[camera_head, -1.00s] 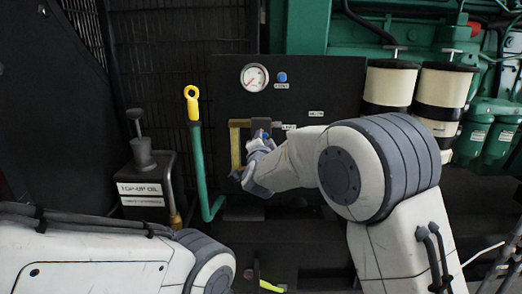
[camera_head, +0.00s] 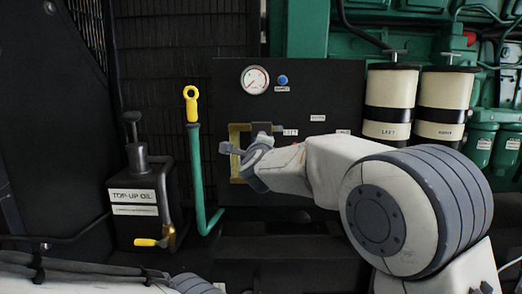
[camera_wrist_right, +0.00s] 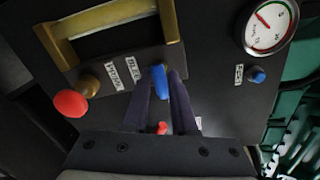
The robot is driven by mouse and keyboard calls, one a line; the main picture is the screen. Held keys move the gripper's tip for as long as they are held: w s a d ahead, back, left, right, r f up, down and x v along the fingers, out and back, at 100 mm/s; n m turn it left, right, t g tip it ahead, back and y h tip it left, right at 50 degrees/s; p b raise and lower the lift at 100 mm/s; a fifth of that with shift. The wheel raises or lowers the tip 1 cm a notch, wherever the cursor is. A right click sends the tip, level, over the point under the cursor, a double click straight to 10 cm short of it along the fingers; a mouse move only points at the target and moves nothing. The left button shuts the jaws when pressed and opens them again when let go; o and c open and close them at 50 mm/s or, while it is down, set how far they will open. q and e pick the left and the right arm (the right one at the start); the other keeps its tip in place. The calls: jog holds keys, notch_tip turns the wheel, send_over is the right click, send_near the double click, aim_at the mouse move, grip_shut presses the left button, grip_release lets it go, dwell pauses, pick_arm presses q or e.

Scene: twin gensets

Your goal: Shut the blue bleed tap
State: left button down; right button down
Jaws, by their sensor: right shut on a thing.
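The blue bleed tap (camera_wrist_right: 159,78) shows in the right wrist view, on a dark panel beside a label that seems to read BLEED. My right gripper (camera_wrist_right: 165,88) has its two dark fingers on either side of the tap and is shut on it. In the head view my right gripper (camera_head: 260,142) is at the panel by the brass frame (camera_head: 236,163), and its hand hides the tap there. A small red part (camera_wrist_right: 162,128) shows between the fingers, nearer the palm. My left gripper is out of view; only part of my left arm shows at the lower left.
A round gauge (camera_head: 255,79) and another blue knob (camera_head: 282,80) are higher on the panel. A red knob (camera_wrist_right: 70,103) lies left of the fingers in the wrist view. A green lever with yellow grip (camera_head: 191,105) and an oil can (camera_head: 147,205) stand left. Cream filters (camera_head: 390,97) stand right.

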jog(key=shift+f+m+b, duration=0.15)
jog(key=shift+m+b, duration=0.25)
jog(key=shift+m, duration=0.2)
jog(key=shift+d, duration=0.1)
jog(key=c, duration=0.9)
grip_release()
jog(key=s, duration=1)
jog(key=shift+s+p, duration=0.2)
jog(key=shift+p, duration=0.15)
